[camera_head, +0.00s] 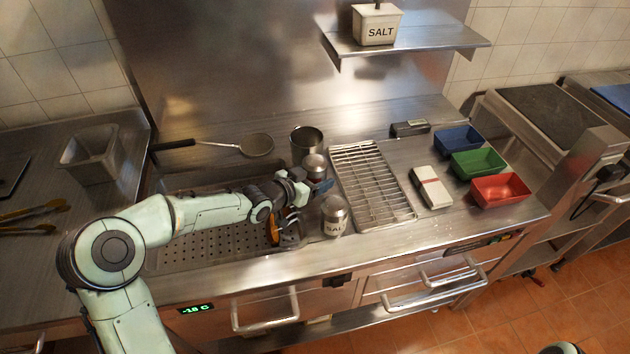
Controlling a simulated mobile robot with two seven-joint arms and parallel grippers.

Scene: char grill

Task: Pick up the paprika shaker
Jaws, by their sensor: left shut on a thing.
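The paprika shaker (314,164) is a small metal shaker with a domed top, its label hidden from this view. It stands upright just behind my left gripper (316,186), which is shut on it; the fingers and wrist cover its lower part. I cannot tell whether its base touches the counter. A similar shaker marked as salt (335,216) stands upright just in front of the gripper, to its lower right. My right gripper is not in view.
A metal cup (306,139) stands behind the paprika shaker. A wire rack (370,182) lies to the right, then a white block (429,187) and blue (458,139), green (478,163) and red (500,189) trays. A long-handled skimmer (257,145) lies behind my arm.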

